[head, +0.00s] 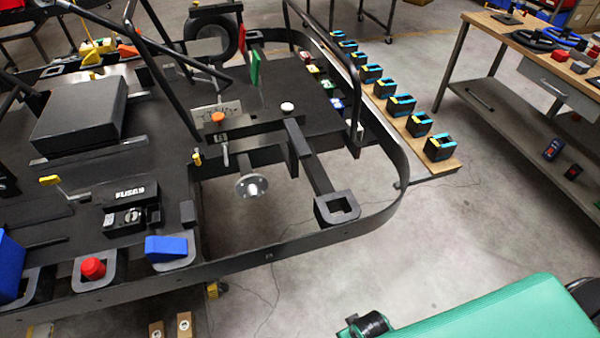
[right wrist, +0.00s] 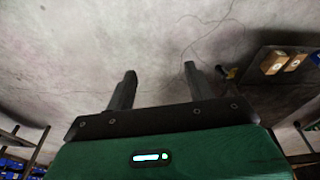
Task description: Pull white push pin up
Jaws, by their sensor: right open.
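The white push pin (head: 287,106) is a small round white knob on a dark bar of the kart frame, near the middle of the head view. How far it stands out of the bar is too small to tell. My right gripper (right wrist: 160,76) is open in the right wrist view, with its two fingers apart and only bare concrete floor between and beyond them. In the head view, my green right arm comes in at the bottom right, well away from the pin. My left gripper is not in view.
The black kart frame (head: 378,222) fills the left and middle. An orange knob (head: 218,117), a red knob (head: 93,268) and a blue block (head: 172,248) sit on it. A board (head: 440,166) of black-and-blue blocks and a workbench (head: 470,32) stand right. Floor between is clear.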

